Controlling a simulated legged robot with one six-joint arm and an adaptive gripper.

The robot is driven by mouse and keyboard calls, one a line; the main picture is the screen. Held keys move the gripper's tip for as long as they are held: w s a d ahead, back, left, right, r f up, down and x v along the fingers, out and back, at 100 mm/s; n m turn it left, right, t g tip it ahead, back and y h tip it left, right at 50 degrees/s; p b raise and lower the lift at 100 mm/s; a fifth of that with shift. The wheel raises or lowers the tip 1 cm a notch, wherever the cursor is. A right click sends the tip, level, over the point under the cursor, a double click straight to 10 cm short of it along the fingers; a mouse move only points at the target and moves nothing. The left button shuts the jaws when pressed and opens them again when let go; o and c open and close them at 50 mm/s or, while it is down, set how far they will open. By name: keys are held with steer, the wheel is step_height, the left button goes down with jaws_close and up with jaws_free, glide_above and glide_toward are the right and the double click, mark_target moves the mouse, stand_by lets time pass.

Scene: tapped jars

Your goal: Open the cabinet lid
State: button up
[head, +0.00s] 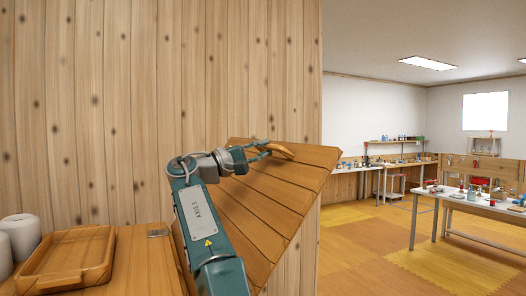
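The cabinet lid (256,205) is a sloped panel of orange-brown planks in the middle of the head view, beside the knotty plank wall. A curved wooden handle (282,151) stands near its upper edge. My gripper (264,149) is at the left end of this handle, at the end of my teal arm. The fingers are small and overlap the handle, so I cannot tell whether they are closed on it. My arm hides the lid's lower left part. The gap between lid and cabinet body does not show.
A wooden tray (68,262) lies on the wooden top at left, beside white rolls (20,237). A metal hinge plate (158,233) sits at that top's right edge. A table with jars (470,205) stands far right. Open floor (385,245) lies between.

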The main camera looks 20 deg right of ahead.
steer(key=o, duration=0.4)
steer(key=shift+w+f, duration=0.15)
steer(key=shift+c, duration=0.2)
steer(key=shift+a, duration=0.1)
steer(key=v, duration=1.2)
steer(key=shift+a, duration=0.1)
